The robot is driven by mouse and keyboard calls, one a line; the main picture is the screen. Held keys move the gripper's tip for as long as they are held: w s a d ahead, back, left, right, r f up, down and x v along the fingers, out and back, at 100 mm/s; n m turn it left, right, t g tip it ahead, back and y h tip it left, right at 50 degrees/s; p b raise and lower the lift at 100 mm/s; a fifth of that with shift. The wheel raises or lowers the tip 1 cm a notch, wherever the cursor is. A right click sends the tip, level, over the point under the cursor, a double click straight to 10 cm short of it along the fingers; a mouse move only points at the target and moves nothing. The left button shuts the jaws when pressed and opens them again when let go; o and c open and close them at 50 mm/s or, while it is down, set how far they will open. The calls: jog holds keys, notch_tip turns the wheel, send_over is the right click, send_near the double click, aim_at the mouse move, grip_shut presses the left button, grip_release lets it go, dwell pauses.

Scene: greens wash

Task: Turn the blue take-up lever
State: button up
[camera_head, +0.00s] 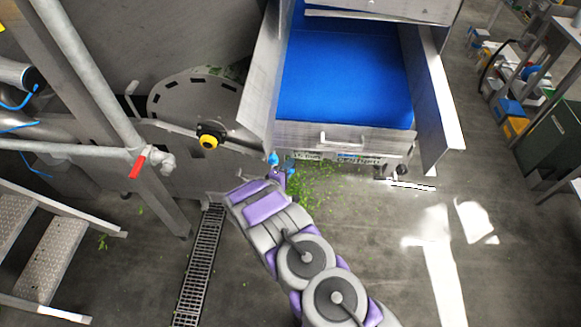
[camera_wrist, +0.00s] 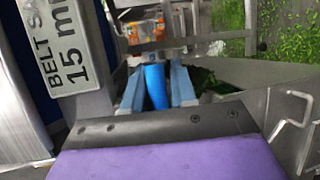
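The blue take-up lever (camera_wrist: 155,87) stands between the two pale blue fingers of my gripper (camera_wrist: 157,90) in the wrist view. The fingers flank it closely on both sides. I cannot tell whether they press on it or leave a thin gap. In the head view, a small blue piece that looks like the lever (camera_head: 273,158) shows at the tip of my gripper (camera_head: 281,174), below the left front corner of the conveyor. The lever's base is hidden in both views.
The conveyor with its blue belt (camera_head: 345,80) and steel side walls is just above my gripper. A sign reading "BELT" and "15" (camera_wrist: 72,45) is close at left in the wrist view. A red-handled valve (camera_head: 138,166) is on a pipe at left. Green scraps (camera_head: 318,185) litter the floor.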

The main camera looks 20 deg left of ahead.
jog(key=shift+o, duration=1.4)
jog(key=shift+a, duration=0.15)
jog(key=p+v, duration=0.3)
jog(key=v, duration=1.4)
jog(key=shift+s, duration=0.2)
jog(key=shift+f, duration=0.1)
